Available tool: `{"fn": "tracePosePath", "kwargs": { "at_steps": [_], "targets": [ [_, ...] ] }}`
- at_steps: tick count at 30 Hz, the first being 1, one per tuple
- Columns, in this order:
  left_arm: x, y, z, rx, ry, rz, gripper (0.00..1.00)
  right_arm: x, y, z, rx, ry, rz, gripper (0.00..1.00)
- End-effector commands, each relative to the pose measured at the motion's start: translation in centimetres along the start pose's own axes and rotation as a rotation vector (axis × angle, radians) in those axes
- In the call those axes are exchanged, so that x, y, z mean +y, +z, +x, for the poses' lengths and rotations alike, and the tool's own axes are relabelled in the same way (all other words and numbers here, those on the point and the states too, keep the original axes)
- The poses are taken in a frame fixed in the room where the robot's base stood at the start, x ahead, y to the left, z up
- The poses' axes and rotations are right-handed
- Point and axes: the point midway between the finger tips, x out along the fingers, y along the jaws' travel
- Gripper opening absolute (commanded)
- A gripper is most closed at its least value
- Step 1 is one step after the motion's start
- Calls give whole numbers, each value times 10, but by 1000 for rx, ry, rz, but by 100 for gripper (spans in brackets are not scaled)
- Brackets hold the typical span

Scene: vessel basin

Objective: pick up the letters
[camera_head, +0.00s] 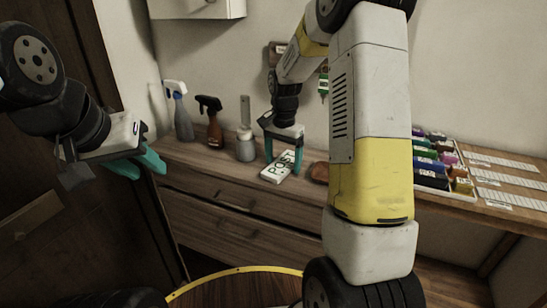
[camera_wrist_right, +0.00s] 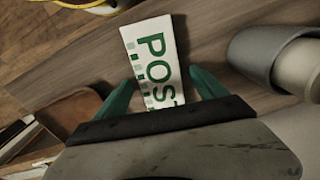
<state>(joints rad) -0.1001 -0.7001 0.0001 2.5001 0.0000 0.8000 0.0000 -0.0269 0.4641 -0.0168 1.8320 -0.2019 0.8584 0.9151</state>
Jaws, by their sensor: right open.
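The letters (camera_head: 277,174) are a white block with green "POST" print, lying on the wooden counter below my right gripper (camera_head: 284,168). In the right wrist view the letters (camera_wrist_right: 150,35) lie between and beyond the two teal fingers of my right gripper (camera_wrist_right: 163,77). That gripper is open, with a finger on either side of the letters and a gap showing at each side. The near end of the letters is hidden by the gripper body. My left gripper (camera_head: 150,165) hangs at the left, away from the letters, its finger gap unclear.
On the counter left of the letters stand a grey spray bottle (camera_head: 181,118), a brown spray bottle (camera_head: 212,125) and a grey pot (camera_head: 246,148). A brown item (camera_head: 319,172) lies close right of the letters. A tray of coloured bottles (camera_head: 432,188) is further right.

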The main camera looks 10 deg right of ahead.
Motion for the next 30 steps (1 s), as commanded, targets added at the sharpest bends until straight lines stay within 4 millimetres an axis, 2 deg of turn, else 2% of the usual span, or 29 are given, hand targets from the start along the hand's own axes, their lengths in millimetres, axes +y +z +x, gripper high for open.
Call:
{"fn": "tracePosePath", "kwargs": {
  "at_steps": [5,15,24,30],
  "targets": [
    [0,0,0,0,0,0,36,0,0,0,0,0,-1,80],
    [0,0,0,0,0,0,36,0,0,-1,1,-1,-1,14],
    [0,0,0,0,0,0,36,0,0,-3,2,-1,-1,14],
    [0,0,0,0,0,0,36,-1,0,-19,3,-2,-3,14]
  ]
}}
